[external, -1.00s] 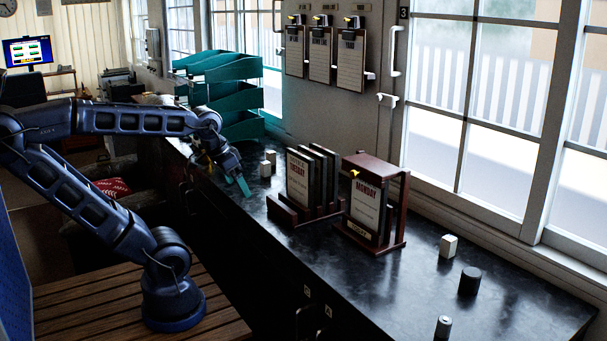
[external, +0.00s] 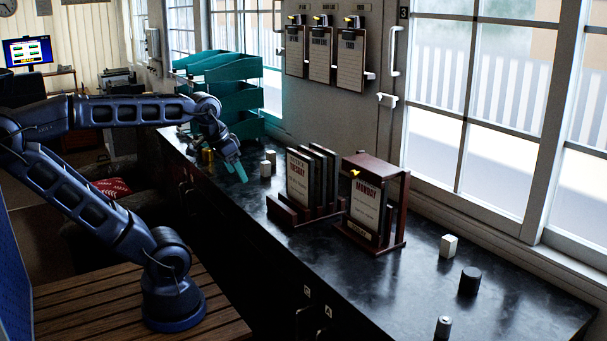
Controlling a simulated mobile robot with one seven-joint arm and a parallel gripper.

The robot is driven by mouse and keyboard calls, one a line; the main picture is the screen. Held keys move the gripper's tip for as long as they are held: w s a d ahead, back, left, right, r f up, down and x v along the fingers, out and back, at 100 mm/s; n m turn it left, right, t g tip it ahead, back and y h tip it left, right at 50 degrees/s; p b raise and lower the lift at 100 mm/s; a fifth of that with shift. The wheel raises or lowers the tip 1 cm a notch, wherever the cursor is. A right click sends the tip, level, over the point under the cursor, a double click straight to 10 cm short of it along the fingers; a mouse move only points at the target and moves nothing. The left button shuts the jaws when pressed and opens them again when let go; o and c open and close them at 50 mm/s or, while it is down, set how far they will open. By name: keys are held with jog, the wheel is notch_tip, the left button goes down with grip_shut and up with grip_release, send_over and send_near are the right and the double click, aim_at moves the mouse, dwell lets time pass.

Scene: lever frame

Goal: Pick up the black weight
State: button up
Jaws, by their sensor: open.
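The black weight (external: 469,281) is a short dark cylinder standing upright on the dark counter, towards its right end. My gripper (external: 238,170) has teal fingertips and hangs over the left part of the counter, far from the black weight. It is open and nothing shows between its fingers. A smaller grey cylinder (external: 443,327) stands at the counter's front edge, and a white block (external: 448,246) stands behind and left of the black weight.
A Monday sign stand (external: 368,205) and a rack of Tuesday boards (external: 303,185) stand between my gripper and the weight. Two small pale blocks (external: 267,165) are close to my gripper. Teal trays (external: 235,122) stand behind it. The counter (external: 535,300) right of the weight is clear.

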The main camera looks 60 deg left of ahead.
jog(key=w+d+r+m, duration=0.1)
jog(key=w+d+r, duration=0.3)
jog(key=w, duration=0.2)
jog(key=w+d+r+m, duration=0.2)
jog(key=w+d+r, duration=0.15)
jog(key=w, duration=0.35)
jog(key=m+g+h, duration=0.2)
jog(key=m+h, duration=0.1)
jog(key=m, duration=0.4)
send_over(470, 272)
jog(key=s+a, duration=0.2)
jog(key=a, duration=0.1)
notch_tip(470, 272, down, 6)
jog(key=f, duration=0.1)
jog(key=shift+s+a+f+x, duration=0.1)
jog(key=shift+s+a+x, duration=0.15)
jog(key=shift+x, duration=2.8)
jog(key=shift+s+a+f+x, duration=0.2)
jog(key=shift+s+x, duration=0.1)
jog(key=shift+x, duration=2.75)
jog(key=shift+s+a+f+x, duration=0.1)
jog(key=shift+s+a+x, duration=0.15)
jog(key=shift+x, duration=2.75)
jog(key=shift+c, duration=0.2)
